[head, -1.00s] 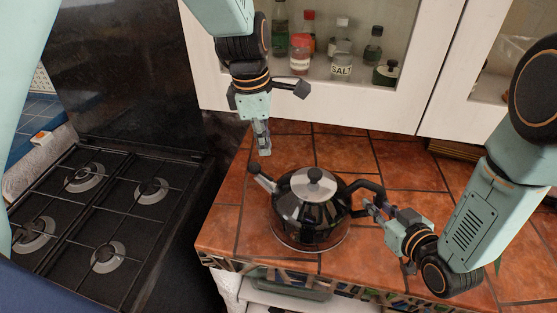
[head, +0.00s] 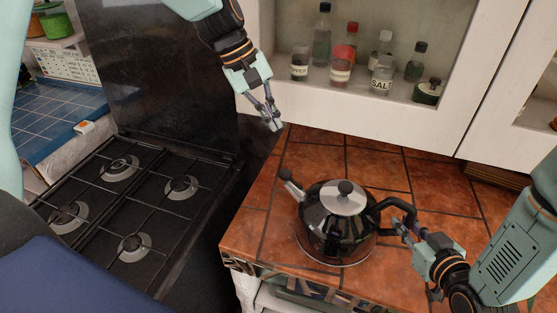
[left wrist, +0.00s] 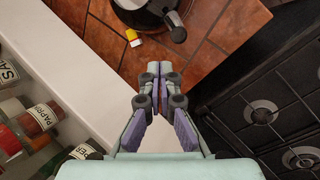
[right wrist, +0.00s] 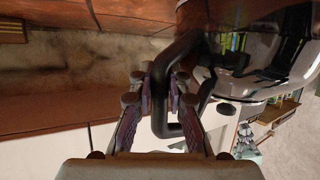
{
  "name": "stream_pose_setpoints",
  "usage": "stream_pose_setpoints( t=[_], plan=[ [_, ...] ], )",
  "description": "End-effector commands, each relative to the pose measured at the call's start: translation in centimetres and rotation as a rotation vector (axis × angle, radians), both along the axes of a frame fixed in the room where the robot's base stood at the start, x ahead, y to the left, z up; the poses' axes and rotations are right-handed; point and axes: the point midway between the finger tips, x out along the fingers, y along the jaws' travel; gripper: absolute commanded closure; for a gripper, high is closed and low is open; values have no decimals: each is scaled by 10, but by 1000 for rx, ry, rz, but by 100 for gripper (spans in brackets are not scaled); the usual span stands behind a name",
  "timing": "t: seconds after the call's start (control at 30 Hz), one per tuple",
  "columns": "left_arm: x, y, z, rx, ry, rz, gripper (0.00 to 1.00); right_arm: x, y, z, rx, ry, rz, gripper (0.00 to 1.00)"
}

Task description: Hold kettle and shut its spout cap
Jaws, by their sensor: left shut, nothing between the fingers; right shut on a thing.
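The kettle (head: 322,230), dark and shiny with a black-knobbed lid, stands upright on the tiled counter. Its spout points left, with a black spout cap (head: 285,174) at the tip; I cannot tell if the cap is fully shut. My right gripper (head: 404,222) is shut on the black kettle handle (right wrist: 190,128), on the kettle's right side. My left gripper (head: 275,124) is shut and empty, above the spout cap and apart from it. In the left wrist view, the kettle's edge (left wrist: 150,12) and a black knob-like part (left wrist: 178,35) show beyond the fingertips.
A gas stove (head: 135,210) lies left of the counter. A white cabinet (head: 375,120) with several jars and bottles stands behind. A small yellow, white and red thing (left wrist: 133,38) lies on the tiles near the kettle. Bare tiles (head: 380,172) are free behind the kettle.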

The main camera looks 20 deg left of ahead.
Motion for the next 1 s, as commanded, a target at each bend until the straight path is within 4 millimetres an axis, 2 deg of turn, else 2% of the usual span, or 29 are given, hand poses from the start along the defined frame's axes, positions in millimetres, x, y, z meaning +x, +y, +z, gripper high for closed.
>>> stream_pose_setpoints(
  t=[0.5,1.0],
  plan=[
    [-3,17,12,-5,-329,-710,100,-1,-1,-1,-2,5,-3,100],
    [-10,23,20,16,-683,-1414,100,0,-1,-1,-2,4,-4,100]
  ],
)
